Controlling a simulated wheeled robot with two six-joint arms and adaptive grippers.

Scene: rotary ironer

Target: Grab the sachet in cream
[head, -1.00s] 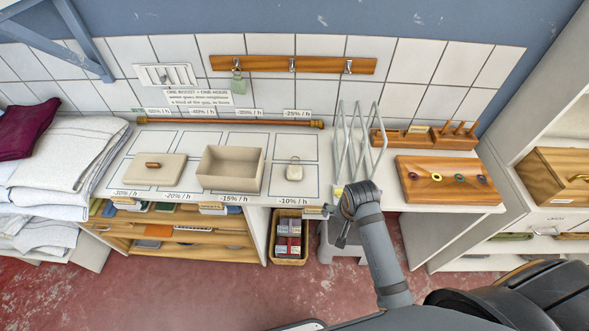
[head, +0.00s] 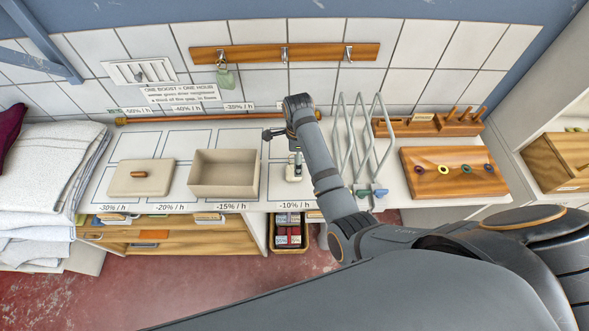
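The cream sachet (head: 291,174) lies on the white counter in the -10% / h cell, right of the open beige box. It is small and partly hidden by my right gripper (head: 295,158), whose fingers point down at it from above. The fingertips are too small and covered to show whether they are open or shut, or whether they touch the sachet. My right arm reaches in from the lower right. My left gripper is not in view.
The open beige box (head: 223,174) and its lid (head: 141,177) with a wooden knob lie to the left. A wire rack (head: 362,145) stands close right of my arm, beside a wooden board (head: 453,174) with coloured rings.

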